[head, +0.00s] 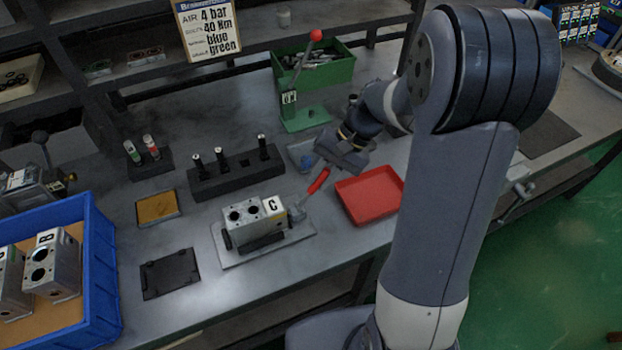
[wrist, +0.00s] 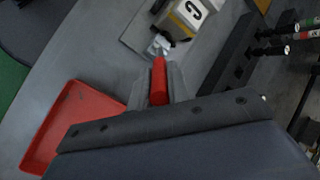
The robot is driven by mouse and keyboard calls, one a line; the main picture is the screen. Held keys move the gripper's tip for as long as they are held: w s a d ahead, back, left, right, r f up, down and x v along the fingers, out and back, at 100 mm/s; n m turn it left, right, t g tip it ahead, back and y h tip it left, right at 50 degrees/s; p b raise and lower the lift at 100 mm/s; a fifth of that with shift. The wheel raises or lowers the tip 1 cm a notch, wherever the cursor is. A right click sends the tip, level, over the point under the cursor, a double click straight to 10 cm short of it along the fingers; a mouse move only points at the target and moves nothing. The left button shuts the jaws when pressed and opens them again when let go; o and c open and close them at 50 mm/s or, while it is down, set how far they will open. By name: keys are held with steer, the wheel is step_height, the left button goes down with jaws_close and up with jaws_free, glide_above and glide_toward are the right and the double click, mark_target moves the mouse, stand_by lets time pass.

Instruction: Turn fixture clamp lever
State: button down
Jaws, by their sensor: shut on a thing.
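The fixture clamp lever (head: 318,181) has a red handle and is tilted up to the right from the fixture's right side in the head view. The fixture base plate (head: 230,258) holds a grey valve block (head: 240,228) marked C with two dark holes on top. In the wrist view the red lever handle (wrist: 158,80) lies between the two fingers of my gripper (wrist: 160,85), which is shut on it. The lever's metal pivot (wrist: 160,45) shows just beyond the fingertips, next to the block marked C (wrist: 193,12).
A red tray (head: 370,194) stands right of the lever, close to it. A black rack (head: 232,178) with upright tools stands behind the fixture. A blue crate (head: 100,270) with valve blocks is at left. A green press (head: 305,118) and green bin (head: 335,70) stand behind.

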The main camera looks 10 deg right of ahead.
steer(key=shift+w+d+f+g+y+b, duration=0.2)
steer(key=shift+d+f+g+y+b, duration=0.15)
steer(key=shift+d+f+y+b, duration=0.65)
steer(key=shift+w+d+f+g+y+b, duration=0.3)
steer(key=shift+f+y, duration=0.5)
steer(key=shift+y, duration=0.6)
steer(key=shift+w+d+f+g+y+b, duration=0.1)
steer(key=shift+d+f+g+y+b, duration=0.35)
steer(key=shift+d+f+y+b, duration=0.55)
steer(key=shift+a+y, duration=0.3)
steer(key=shift+a, duration=0.05)
steer(key=c, duration=1.3)
jaws_free()
steer(key=shift+c, duration=0.2)
steer(key=shift+r, duration=0.1)
steer(key=v, duration=1)
steer(key=shift+d, duration=0.4)
steer(key=shift+a, duration=0.1)
